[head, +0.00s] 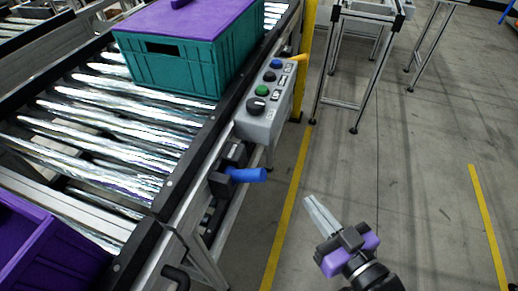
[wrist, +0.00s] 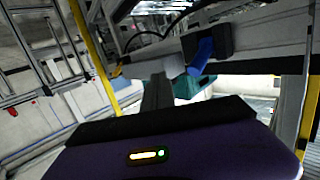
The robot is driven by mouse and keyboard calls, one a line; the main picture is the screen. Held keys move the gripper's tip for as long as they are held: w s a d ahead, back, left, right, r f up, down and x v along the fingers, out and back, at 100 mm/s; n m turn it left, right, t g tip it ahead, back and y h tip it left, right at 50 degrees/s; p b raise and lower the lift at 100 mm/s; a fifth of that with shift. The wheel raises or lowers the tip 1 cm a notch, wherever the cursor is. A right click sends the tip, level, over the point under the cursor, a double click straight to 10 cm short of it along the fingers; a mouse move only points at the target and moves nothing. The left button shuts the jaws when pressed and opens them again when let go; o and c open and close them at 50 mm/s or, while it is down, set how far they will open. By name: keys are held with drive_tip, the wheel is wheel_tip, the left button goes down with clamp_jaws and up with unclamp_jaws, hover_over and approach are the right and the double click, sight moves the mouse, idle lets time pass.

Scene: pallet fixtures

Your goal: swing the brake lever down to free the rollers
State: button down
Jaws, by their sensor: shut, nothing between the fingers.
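The brake lever appears to be the blue handle (head: 246,175) on a black mount (head: 220,184) at the side of the conveyor frame. It sticks out sideways to the right, about level. In the wrist view the blue handle (wrist: 201,56) hangs from its dark mount, above and right of the fingers. The rollers (head: 110,120) lie across the conveyor at the left. My gripper (head: 309,200) is shut and empty, to the right of the handle and slightly lower in the head view, apart from it. Its fingers (wrist: 158,92) also show in the wrist view.
A teal crate (head: 170,68) with a purple lid sits on the rollers. A grey control box (head: 262,118) with several knobs and buttons is fixed above the lever. A purple bin (head: 40,250) is at lower left. A yellow post (head: 306,50) stands behind.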

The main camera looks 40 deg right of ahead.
drive_tip(key=w+d+r+g+y+p, duration=0.1)
drive_tip(key=w+d+r+p, duration=0.2)
drive_tip(key=w+r+p, duration=0.35)
drive_tip(key=w+d+r+g+y+p, duration=0.2)
drive_tip(key=w+d+r+p, duration=0.1)
drive_tip(key=w+r+p, duration=0.4)
drive_tip(key=s+a+r+n+g+y+p, duration=0.1)
drive_tip(key=s+a+n+g+y, duration=0.2)
drive_tip(key=a+n+g+y, duration=0.2)
drive_tip(key=a+n+y, duration=0.1)
drive_tip(key=n, duration=0.1)
drive_tip(key=shift+a+r+n+g, duration=0.3)
drive_tip(key=shift+r+n, duration=0.05)
drive_tip(key=shift+n, duration=0.05)
drive_tip(key=shift+f, duration=0.1)
